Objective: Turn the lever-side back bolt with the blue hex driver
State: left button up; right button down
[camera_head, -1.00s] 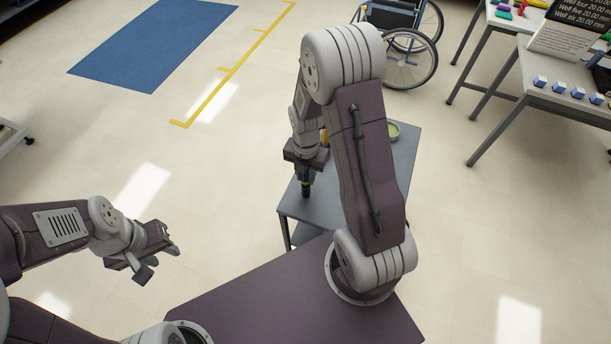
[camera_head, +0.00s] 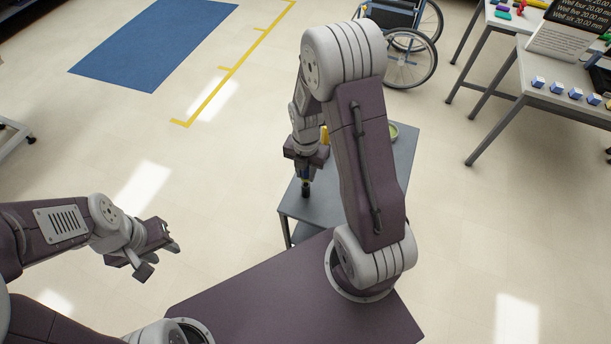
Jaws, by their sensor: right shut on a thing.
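My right gripper (camera_head: 305,164) points down over the grey side table and is shut on a dark tool with a blue band, which looks like the blue hex driver (camera_head: 306,187). The tool hangs upright below the jaws, and I cannot tell whether its lower end touches the tabletop. My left gripper (camera_head: 158,261) is open and empty over the bare floor at the left. I do not see the recumbent stepper or its lever-side back bolt in this view.
The grey side table (camera_head: 290,209) is partly hidden by my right arm. A wheelchair (camera_head: 405,45) and a table with small blue blocks (camera_head: 556,88) stand farther back. A blue mat (camera_head: 155,45) lies at upper left.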

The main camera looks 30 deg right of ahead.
jog(key=shift+r+p, duration=2.35)
jog(key=shift+r, duration=0.35)
notch_tip(320, 180, up, 3)
jog(key=p, duration=0.3)
jog(key=shift+r, duration=0.1)
jog(key=c, duration=1.9)
grip_release()
grip_shut()
